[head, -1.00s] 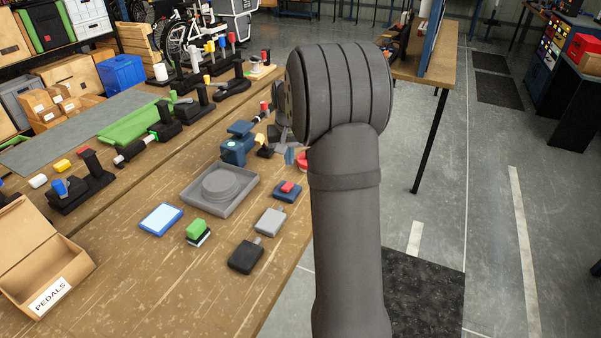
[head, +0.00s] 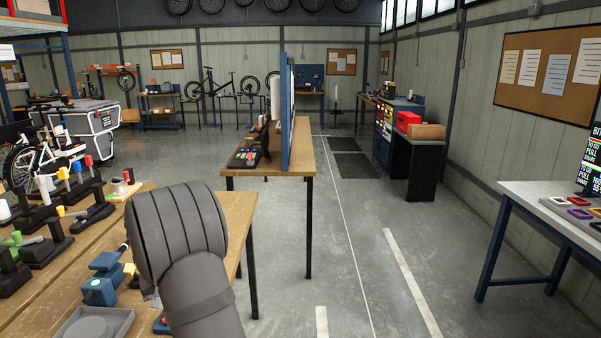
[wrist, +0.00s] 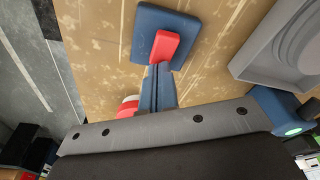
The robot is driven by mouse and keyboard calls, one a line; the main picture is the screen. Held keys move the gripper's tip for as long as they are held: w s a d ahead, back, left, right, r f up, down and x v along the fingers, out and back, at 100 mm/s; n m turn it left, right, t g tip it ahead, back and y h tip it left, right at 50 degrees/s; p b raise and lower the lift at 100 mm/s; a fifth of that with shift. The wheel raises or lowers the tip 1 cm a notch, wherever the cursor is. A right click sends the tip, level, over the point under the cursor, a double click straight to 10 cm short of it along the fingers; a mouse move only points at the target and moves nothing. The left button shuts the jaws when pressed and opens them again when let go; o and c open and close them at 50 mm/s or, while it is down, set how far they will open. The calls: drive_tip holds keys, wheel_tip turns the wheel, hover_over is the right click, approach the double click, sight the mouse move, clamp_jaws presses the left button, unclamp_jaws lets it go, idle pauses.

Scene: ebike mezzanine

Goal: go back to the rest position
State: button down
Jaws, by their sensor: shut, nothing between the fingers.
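My gripper (wrist: 158,72) is in the wrist view, its fingers closed together with nothing between them. It is over the wooden bench, its tips pointing at a dark blue square block with a red top (wrist: 166,46). I cannot tell the gap between the tips and that block. In the head view my dark grey arm rises at lower centre-left and hides my gripper.
The wooden bench (head: 42,318) holds a blue vise-like device (head: 103,286), a grey tray (head: 95,326) and several black stands. A second bench (head: 270,163) with an upright panel stands beyond. A white-topped table (head: 540,205) is at right; the floor between is clear.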

wheel_tip(320, 180, up, 6)
drive_tip(key=shift+r, duration=0.2)
wheel_tip(320, 180, down, 7)
drive_tip(key=shift+f, duration=0.1)
wheel_tip(320, 180, up, 10)
drive_tip(key=w+d+f+m, duration=0.1)
drive_tip(key=w+d+f, duration=0.1)
drive_tip(key=d, duration=0.5)
drive_tip(key=w+d+f+m, duration=0.1)
drive_tip(key=d+f, duration=0.3)
drive_tip(key=d, duration=0.4)
drive_tip(key=w+d+f+m+g, duration=0.1)
drive_tip(key=w+d+f+m, duration=0.1)
drive_tip(key=d, duration=0.6)
drive_tip(key=shift+w+f+m+h, duration=0.3)
drive_tip(key=shift+f+m+h, duration=0.1)
drive_tip(key=shift+f+m, duration=0.15)
drive_tip(key=shift+r, duration=0.1)
